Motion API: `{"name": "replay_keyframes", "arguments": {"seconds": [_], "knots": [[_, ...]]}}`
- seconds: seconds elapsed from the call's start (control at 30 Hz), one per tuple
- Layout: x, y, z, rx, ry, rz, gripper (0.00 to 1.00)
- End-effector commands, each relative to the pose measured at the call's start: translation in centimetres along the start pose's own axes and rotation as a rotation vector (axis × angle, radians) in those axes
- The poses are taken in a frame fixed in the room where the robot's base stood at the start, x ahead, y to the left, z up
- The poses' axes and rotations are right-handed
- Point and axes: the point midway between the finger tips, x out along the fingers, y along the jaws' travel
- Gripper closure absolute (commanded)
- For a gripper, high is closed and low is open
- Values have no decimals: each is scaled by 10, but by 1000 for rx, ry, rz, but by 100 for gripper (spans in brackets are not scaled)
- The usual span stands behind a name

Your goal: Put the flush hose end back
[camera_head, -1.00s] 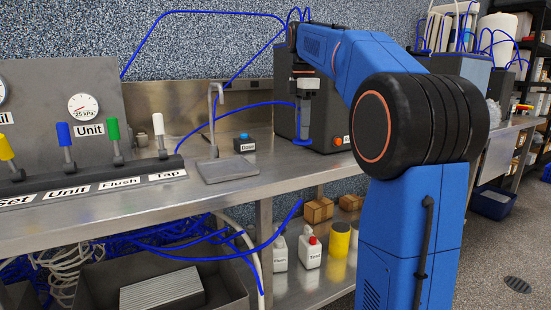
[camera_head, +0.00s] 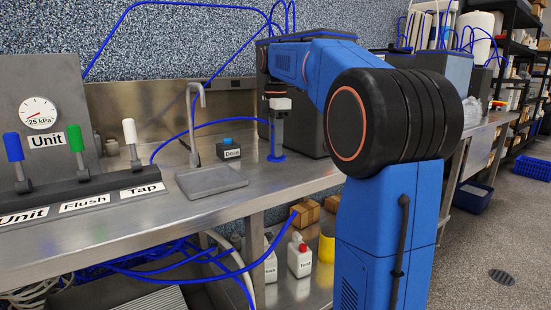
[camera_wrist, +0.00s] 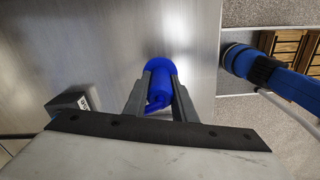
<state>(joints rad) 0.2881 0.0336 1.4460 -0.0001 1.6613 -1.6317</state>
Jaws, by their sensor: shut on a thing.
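My gripper (camera_head: 277,140) is above the steel bench, in front of the dark box. It is shut on a blue hose end (camera_head: 276,157) with a wide round flange at its lower end. In the wrist view the hose end (camera_wrist: 160,69) sits between the two fingers (camera_wrist: 160,97). I cannot tell whether the flange touches the bench. A blue hose (camera_head: 200,126) arches from the held end to the left.
The lever panel (camera_head: 85,196) is further left. A white Tend bottle (camera_head: 300,259) is below the bench.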

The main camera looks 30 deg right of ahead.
Motion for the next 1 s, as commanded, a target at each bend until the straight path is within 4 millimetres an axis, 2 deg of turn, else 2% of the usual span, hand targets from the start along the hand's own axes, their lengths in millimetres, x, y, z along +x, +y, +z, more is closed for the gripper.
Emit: {"name": "replay_keyframes", "arguments": {"seconds": [0.3,0.7,0.73,0.77,0.8,1.0], "knots": [[37,-1,0,0,0,-2,100],[42,0,0,0,0,0,100],[41,0,0,0,0,0,69],[41,0,0,0,0,0,62],[41,0,0,0,0,0,57],[41,0,0,0,0,0,57]]}}
